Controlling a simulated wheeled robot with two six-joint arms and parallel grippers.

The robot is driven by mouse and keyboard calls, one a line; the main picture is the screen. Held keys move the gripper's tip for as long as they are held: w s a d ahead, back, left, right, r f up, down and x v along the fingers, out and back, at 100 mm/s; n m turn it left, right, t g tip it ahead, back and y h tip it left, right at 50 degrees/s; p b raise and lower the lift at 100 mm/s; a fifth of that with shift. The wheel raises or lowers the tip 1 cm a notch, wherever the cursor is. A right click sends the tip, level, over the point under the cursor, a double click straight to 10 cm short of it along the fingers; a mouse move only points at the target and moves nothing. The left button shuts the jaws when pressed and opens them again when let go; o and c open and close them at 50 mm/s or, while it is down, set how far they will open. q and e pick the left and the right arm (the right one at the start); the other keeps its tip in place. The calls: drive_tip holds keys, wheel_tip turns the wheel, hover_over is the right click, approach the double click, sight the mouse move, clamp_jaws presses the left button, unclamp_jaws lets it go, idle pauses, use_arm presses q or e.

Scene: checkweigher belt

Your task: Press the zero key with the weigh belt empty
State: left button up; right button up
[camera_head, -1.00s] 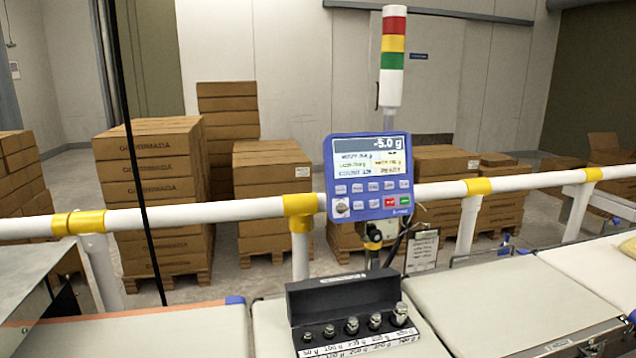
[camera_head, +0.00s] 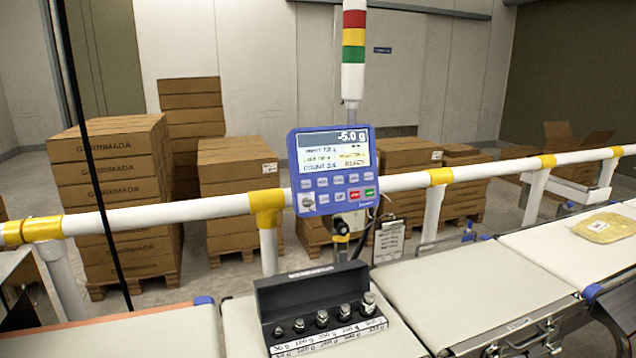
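Below the screen are rows of small keys (camera_head: 337,188), with one red and one green key; I cannot read which is the zero key. The pale weigh belt (camera_head: 235,330) lies in front of the panel. A black case of test weights (camera_head: 313,295), with several metal weights in a row and a labelled front strip, stands on this belt, so it is not empty. Neither of my grippers shows.
A white rail with yellow joints (camera_head: 150,218) crosses behind the belts. Another pale belt (camera_head: 475,290) lies to the right, bare on top. A yellow bag (camera_head: 605,227) lies farther right. A signal tower (camera_head: 353,50) and stacked cartons (camera_head: 110,200) stand behind.

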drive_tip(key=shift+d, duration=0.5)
